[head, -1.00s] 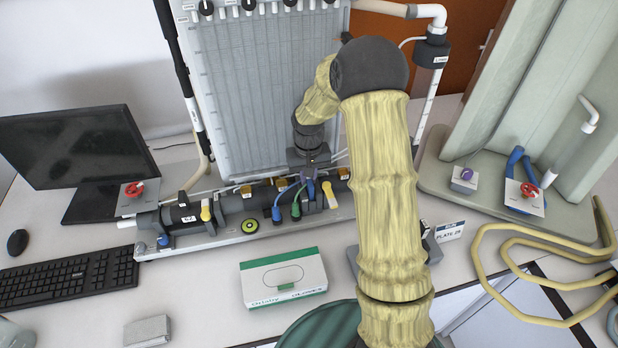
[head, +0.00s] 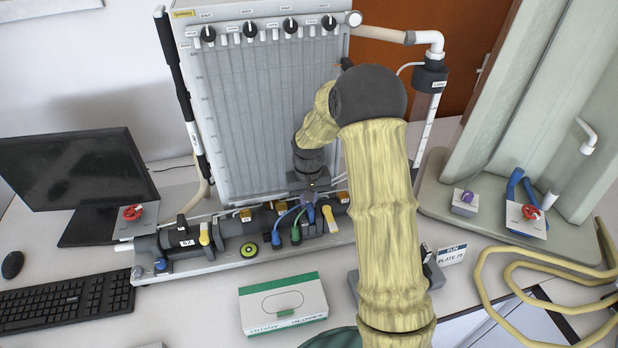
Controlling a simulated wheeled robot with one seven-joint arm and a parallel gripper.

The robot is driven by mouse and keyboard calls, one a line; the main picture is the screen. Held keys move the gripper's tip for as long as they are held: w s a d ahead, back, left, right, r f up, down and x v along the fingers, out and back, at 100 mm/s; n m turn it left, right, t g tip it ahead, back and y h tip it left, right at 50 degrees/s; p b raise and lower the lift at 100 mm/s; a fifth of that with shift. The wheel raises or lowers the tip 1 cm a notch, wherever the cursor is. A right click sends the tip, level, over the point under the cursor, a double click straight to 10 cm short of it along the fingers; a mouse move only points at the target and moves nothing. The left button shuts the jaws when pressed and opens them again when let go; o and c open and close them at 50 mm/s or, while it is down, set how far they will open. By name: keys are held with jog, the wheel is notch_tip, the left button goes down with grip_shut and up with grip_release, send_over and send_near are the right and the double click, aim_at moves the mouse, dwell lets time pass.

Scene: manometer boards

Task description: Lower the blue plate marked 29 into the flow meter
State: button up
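The flow meter seems to be the dark horizontal pipe assembly (head: 228,228) on a grey base in front of the manometer board. It carries valves, brass fittings and blue and green hoses. My gripper (head: 311,188) points down over its right half, just above the hoses and a small blue-purple part. Its fingers are small and partly hidden, so I cannot tell whether they are open or shut. I cannot make out a blue plate marked 29. A sign reading "RUN PLATE 29" (head: 451,255) stands right of my arm.
The tall manometer board (head: 260,110) rises close behind my gripper. A white and green glove box (head: 283,304) lies in front of the pipe. A monitor (head: 72,166) and keyboard (head: 68,296) are at left. A coiled yellow hose (head: 540,262) lies at right.

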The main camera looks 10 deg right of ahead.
jog(key=shift+s+d+f, duration=0.1)
jog(key=shift+s+f, duration=0.2)
jog(key=shift+f, duration=0.2)
jog(key=shift+o, duration=0.8)
notch_tip(320, 180, up, 18)
jog(key=b, duration=0.3)
jog(key=shift+r, duration=0.2)
jog(key=shift+s, duration=0.15)
jog(key=s+f+t, duration=0.1)
jog(key=s+f, duration=0.4)
jog(key=s, duration=0.5)
jog(key=s+f+t, duration=0.1)
jog(key=s+f, duration=0.4)
jog(key=s, duration=0.5)
jog(key=shift+f, duration=0.35)
jog(key=shift+w, duration=0.1)
